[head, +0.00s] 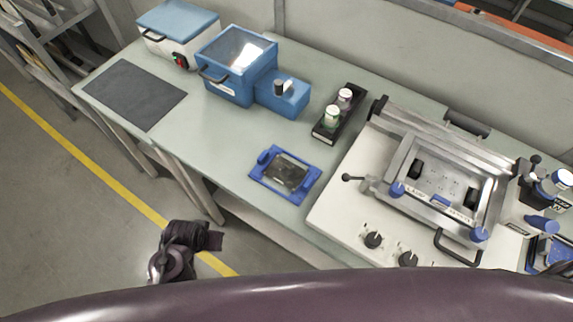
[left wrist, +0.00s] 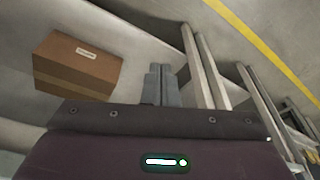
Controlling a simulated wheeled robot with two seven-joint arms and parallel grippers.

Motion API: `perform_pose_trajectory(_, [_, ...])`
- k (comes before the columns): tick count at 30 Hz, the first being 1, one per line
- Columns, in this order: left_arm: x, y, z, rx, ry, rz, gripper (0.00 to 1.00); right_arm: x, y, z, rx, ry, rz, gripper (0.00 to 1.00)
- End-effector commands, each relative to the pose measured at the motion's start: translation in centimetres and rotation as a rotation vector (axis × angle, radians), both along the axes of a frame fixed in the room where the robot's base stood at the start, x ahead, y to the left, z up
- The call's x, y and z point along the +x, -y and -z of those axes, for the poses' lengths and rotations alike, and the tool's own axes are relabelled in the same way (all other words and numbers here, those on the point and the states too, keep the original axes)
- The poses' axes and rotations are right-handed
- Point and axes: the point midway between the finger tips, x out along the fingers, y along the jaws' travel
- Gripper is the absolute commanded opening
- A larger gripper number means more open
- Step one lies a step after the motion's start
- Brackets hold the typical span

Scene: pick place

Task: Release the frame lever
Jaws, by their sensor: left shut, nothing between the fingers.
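A grey metal frame (head: 448,182) lies on the pale machine (head: 335,205) at the right of the bench in the head view. A short lever with a black knob (head: 347,177) sticks out at the left of the frame. Another black-knobbed lever (head: 534,160) stands at its right; I cannot tell which one is the frame lever. My left gripper (left wrist: 161,86) is shut and empty in the left wrist view, off the bench and pointing toward the floor. In the head view my left arm is low, in front of the bench and far from the frame. My right gripper is not seen.
A blue tray (head: 259,191) and a black holder with bottles (head: 325,129) stand left of the machine. Blue and white boxes (head: 226,82) and a dark mat (head: 130,94) are farther left. Bench legs (left wrist: 203,75) and a cardboard box (left wrist: 78,68) show near my left gripper.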

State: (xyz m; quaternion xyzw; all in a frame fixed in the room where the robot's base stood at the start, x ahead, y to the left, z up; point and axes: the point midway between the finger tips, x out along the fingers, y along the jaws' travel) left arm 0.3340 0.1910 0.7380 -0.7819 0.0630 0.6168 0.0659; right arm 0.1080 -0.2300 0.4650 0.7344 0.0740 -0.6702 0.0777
Motion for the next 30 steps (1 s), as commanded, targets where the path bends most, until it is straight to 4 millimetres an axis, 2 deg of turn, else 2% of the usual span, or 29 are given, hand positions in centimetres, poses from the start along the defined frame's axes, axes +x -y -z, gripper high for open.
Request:
perform_pose_trajectory(1, [-0.7, -0.1, 2.4, 0.002, -0.016, 0.002, 0.0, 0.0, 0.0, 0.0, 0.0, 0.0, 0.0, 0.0])
perform_pose_trajectory(5, [-3.2, -0.4, 9.2, 0.004, -0.043, 0.006, 0.0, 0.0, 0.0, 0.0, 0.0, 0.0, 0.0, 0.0])
perform_pose_trajectory(9, [-8.0, -1.1, 17.0, 0.008, -0.077, 0.014, 0.0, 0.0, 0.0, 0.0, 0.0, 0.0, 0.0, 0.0])
perform_pose_trajectory(12, [-12.2, -1.8, 21.2, 0.012, -0.1, 0.018, 0.0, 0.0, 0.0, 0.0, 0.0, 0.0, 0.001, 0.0])
perform_pose_trajectory(15, [-16.1, -2.6, 24.2, 0.014, -0.117, 0.023, 0.0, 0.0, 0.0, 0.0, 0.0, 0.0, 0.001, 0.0])
perform_pose_trajectory(18, [-19.3, -3.2, 25.9, 0.016, -0.13, 0.027, 0.0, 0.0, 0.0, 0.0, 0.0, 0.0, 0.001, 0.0])
perform_pose_trajectory(21, [-21.4, -3.6, 26.8, 0.018, -0.137, 0.03, 0.0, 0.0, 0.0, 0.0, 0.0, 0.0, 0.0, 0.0])
perform_pose_trajectory(24, [-22.4, -3.9, 27.2, 0.018, -0.14, 0.031, 0.0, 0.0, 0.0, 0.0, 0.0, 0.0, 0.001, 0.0])
perform_pose_trajectory(30, [-22.7, -3.9, 27.2, 0.018, -0.141, 0.031, 0.0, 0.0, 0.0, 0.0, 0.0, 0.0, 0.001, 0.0])
